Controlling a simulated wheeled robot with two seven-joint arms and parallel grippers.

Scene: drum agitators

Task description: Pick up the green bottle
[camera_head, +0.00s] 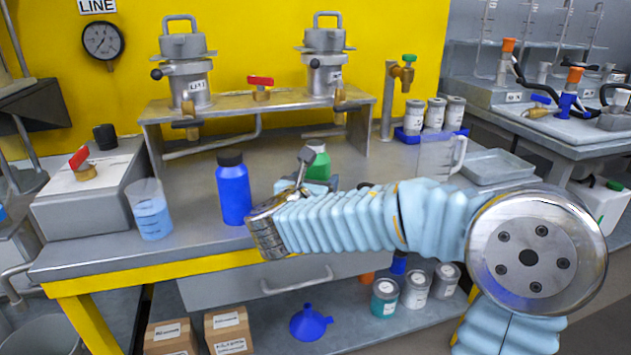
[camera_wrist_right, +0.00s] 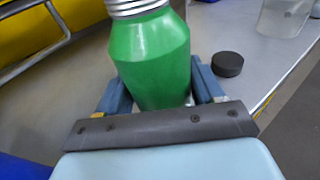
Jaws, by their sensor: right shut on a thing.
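The green bottle (camera_head: 319,163) stands on the grey workbench behind my right arm in the head view, which hides its lower part. In the right wrist view the green bottle (camera_wrist_right: 150,60) fills the middle, with a bare silver threaded neck at the top. My right gripper (camera_wrist_right: 158,92) is shut on it, with one blue-grey finger on each side of its body. In the head view the fingers of my right gripper are mostly hidden by its own wrist. My left gripper is not in view.
A blue bottle (camera_head: 233,190) with a black cap stands close left of my right wrist. A beaker of blue liquid (camera_head: 151,210) is further left. A black cap (camera_wrist_right: 227,64) lies beside the green bottle. A clear jug (camera_head: 437,157) and metal tray (camera_head: 497,166) are right.

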